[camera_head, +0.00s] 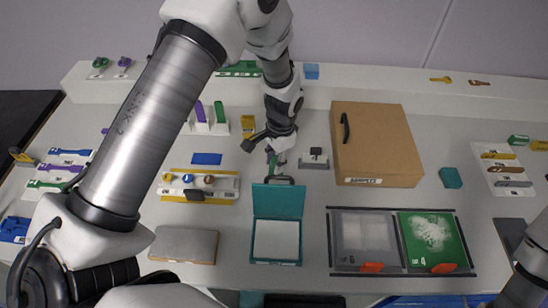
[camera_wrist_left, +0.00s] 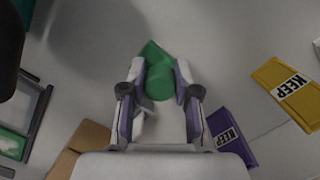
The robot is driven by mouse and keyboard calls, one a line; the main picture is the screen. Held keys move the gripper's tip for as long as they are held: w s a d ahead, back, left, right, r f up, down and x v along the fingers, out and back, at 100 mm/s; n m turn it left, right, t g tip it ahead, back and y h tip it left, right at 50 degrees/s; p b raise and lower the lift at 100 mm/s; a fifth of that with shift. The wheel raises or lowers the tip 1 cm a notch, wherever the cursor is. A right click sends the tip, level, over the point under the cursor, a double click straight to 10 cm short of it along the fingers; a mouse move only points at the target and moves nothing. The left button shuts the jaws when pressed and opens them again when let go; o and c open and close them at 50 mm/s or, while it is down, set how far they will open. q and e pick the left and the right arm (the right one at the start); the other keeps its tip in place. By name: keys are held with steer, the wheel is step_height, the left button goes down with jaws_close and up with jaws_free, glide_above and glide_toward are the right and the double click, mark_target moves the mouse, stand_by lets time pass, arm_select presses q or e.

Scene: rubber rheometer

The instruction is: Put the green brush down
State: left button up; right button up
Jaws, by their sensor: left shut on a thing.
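My left gripper (camera_head: 272,152) hangs over the middle of the table, to the left of the cardboard box in the head view. In the left wrist view the fingers of my left gripper (camera_wrist_left: 160,92) are shut on the green brush (camera_wrist_left: 160,78). Its rounded green end and a flat green part show between and beyond the fingertips. I cannot tell whether it touches the surface below. In the head view the brush is too small and covered to make out clearly. My right gripper is out of view.
A cardboard box (camera_head: 377,150) stands right of the left gripper. An open teal case (camera_head: 277,202) lies in front of it, and a tray with weights (camera_head: 232,190) is to the left. Purple (camera_wrist_left: 232,138) and yellow (camera_wrist_left: 288,92) KEEP-labelled pieces show in the wrist view.

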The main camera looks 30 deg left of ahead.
arm_select(q)
steer(key=shift+d, duration=0.1)
steer(key=shift+f, duration=0.15)
steer(key=o, duration=1)
steer(key=r+b, duration=0.1)
steer(key=r, duration=0.3)
steer(key=w+r, duration=0.1)
steer(key=r, duration=0.3)
steer(key=r+b, duration=0.1)
steer(key=r, duration=0.3)
steer(key=shift+w+d+r+b, duration=0.15)
steer(key=shift+d+b, duration=0.15)
